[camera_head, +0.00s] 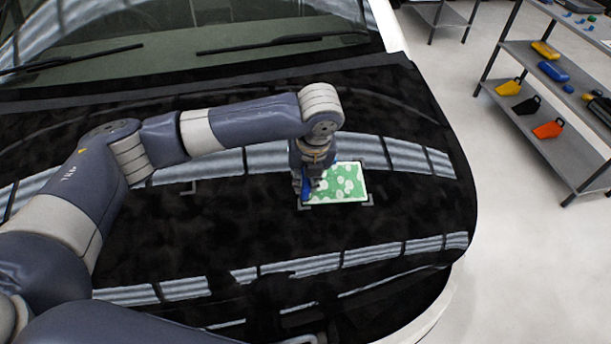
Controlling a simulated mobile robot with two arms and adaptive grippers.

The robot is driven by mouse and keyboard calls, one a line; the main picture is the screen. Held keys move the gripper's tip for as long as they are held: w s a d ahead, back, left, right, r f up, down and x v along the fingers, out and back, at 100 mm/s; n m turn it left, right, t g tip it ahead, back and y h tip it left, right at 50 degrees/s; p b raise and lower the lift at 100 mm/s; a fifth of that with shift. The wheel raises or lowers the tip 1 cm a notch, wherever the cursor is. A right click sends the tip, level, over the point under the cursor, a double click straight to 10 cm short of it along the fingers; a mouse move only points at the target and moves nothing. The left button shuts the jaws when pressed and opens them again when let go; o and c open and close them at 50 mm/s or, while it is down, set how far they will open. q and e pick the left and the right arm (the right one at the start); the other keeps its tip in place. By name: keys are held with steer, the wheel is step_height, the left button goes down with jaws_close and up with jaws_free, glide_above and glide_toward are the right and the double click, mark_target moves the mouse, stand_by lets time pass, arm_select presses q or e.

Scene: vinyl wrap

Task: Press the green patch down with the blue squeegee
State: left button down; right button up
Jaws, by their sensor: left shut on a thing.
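The green patch (345,184), with pale spots and a white border, lies on the black car hood (240,225) inside grey corner marks. My left gripper (306,184) points down at the patch's left edge. It is shut on the blue squeegee (305,190), of which only a small part shows below the gripper. The squeegee is at the left edge of the patch; I cannot tell whether it touches the surface. My arm and gripper hide part of the patch's left side. My right gripper is not in view.
The windshield with its wipers (280,43) is behind the hood. A grey shelf rack (560,75) on the right holds yellow, black, orange and blue tools. Grey floor lies between the car and the rack. The hood around the patch is bare and reflective.

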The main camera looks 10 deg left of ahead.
arm_select(q)
steer(key=shift+w+d+f+p, duration=0.1)
steer(key=shift+w+d+p, duration=0.1)
steer(key=shift+d, duration=0.3)
steer(key=shift+w+d+f+p, duration=0.1)
steer(key=shift+w+d, duration=0.1)
steer(key=shift+d, duration=0.3)
steer(key=shift+w+d, duration=0.2)
steer(key=shift+d, duration=0.25)
steer(key=shift+w+d, duration=0.2)
steer(key=shift+d, duration=0.4)
steer(key=shift+w+d+f, duration=0.1)
steer(key=shift+w+d, duration=0.1)
steer(key=shift+d, duration=0.3)
steer(key=shift+w+d+f, duration=0.1)
steer(key=shift+w+d, duration=0.1)
steer(key=shift+d, duration=0.3)
